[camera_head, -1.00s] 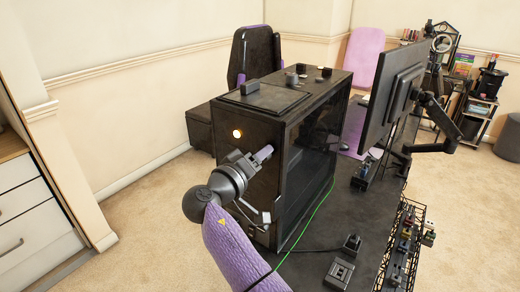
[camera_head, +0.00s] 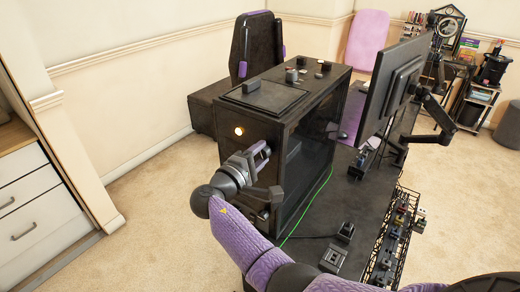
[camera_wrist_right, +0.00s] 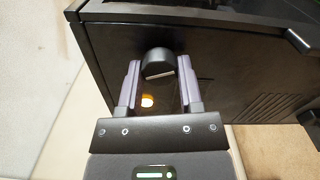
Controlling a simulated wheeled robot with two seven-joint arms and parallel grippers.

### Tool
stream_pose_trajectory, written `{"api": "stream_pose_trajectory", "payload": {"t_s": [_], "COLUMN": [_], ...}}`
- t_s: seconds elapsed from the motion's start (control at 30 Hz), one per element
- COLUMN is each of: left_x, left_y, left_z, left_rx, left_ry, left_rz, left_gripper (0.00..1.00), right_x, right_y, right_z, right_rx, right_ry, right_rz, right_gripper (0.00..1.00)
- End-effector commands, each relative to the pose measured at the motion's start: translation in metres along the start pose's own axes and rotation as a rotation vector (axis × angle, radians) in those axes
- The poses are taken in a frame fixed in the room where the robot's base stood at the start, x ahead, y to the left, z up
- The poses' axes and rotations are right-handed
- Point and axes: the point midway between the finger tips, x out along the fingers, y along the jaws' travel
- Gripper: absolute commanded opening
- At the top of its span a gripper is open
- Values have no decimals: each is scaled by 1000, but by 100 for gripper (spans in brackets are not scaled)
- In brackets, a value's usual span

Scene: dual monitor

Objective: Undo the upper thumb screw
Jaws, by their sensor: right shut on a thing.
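The dark computer case (camera_head: 290,72) stands on the black desk, and its near face bears a glowing orange light (camera_head: 238,131). In the head view my right gripper (camera_head: 262,149) is at that face, to the right of and below the light. In the right wrist view a rounded black thumb screw (camera_wrist_right: 158,62) sits between the two fingers of the right gripper (camera_wrist_right: 159,84), which is shut on it. The orange light (camera_wrist_right: 147,100) shows between the fingers there. In the head view the gripper hides the screw. My left gripper is out of view.
A monitor (camera_head: 392,85) on an arm stands right of the case. A green cable (camera_head: 312,210) runs along the case's base. A wire basket (camera_head: 398,235) with small items hangs at the desk's right edge. A dark chair (camera_head: 256,45) is behind. Carpet is clear at left.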

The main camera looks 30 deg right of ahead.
Motion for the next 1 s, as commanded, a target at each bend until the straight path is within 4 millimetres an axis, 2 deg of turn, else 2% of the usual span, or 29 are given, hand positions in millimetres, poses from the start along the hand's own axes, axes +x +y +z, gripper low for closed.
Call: {"api": "stream_pose_trajectory", "payload": {"t_s": [0.33,0.9,0.93,1.0], "left_x": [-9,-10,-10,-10], "left_y": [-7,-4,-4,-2], "left_z": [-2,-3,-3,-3], "left_rx": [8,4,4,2], "left_ry": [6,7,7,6], "left_rz": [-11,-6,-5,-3], "left_gripper": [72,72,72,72], "right_x": [0,-1,-1,0], "right_y": [-1,-2,-2,-2], "right_z": [0,0,0,0], "right_rx": [-130,-156,-156,-156], "right_ry": [1,2,2,1], "right_rz": [-3,-3,-3,-3], "right_gripper": [0,0,52,67]}}
